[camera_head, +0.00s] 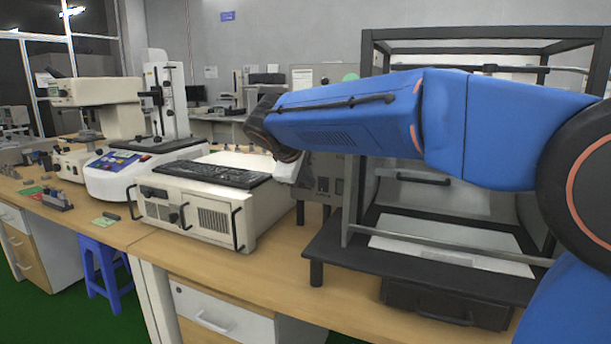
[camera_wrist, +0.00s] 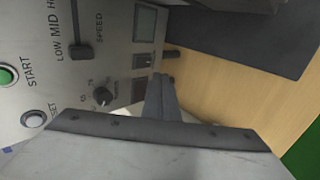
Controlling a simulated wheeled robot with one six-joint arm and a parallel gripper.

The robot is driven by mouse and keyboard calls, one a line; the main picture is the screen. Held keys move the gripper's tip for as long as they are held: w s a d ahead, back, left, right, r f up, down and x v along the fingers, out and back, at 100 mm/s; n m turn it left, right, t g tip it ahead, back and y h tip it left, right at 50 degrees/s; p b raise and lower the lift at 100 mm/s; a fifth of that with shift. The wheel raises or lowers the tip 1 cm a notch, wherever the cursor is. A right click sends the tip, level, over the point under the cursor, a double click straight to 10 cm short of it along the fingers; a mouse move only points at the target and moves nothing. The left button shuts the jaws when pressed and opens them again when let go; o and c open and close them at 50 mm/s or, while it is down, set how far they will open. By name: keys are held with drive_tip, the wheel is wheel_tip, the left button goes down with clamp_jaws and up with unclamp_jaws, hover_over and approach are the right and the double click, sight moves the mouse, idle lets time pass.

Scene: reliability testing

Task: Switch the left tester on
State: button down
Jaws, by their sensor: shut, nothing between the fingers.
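A grey tester control panel (camera_wrist: 40,60) fills the left of the wrist view, seen turned on its side. It carries a green START button (camera_wrist: 8,75), a RESET button (camera_wrist: 33,118), a SPEED slider (camera_wrist: 81,50), a black round knob (camera_wrist: 103,96) and a small dark switch (camera_wrist: 142,61). My gripper (camera_wrist: 160,82) is shut and empty, its fingertips close to the panel's edge by the small dark parts; I cannot tell whether they touch. In the head view, my blue arm hides much of the grey panel (camera_head: 325,172), and the gripper (camera_head: 287,170) is only partly visible.
A black-framed rig (camera_head: 365,110) stands at the right behind my arm. A cream case with a black keyboard (camera_head: 215,174) stands left of the gripper, close by. Further left is a white instrument (camera_head: 120,180). The wooden bench front (camera_head: 260,270) is clear.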

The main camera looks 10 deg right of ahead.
sight(322, 184)
drive_tip(key=shift+w+d+f, duration=0.65)
drive_tip(key=shift+w+d, duration=0.1)
drive_tip(key=shift+w, duration=0.25)
drive_tip(key=shift+w+d+f, duration=0.6)
drive_tip(key=shift+w+d, duration=0.1)
drive_tip(key=shift+w, duration=0.35)
drive_tip(key=shift+w+d+f, duration=0.65)
drive_tip(key=shift+w+d, duration=0.1)
drive_tip(key=shift+w, duration=0.25)
drive_tip(key=shift+w+d+f, duration=0.1)
drive_tip(key=shift+r, duration=0.85)
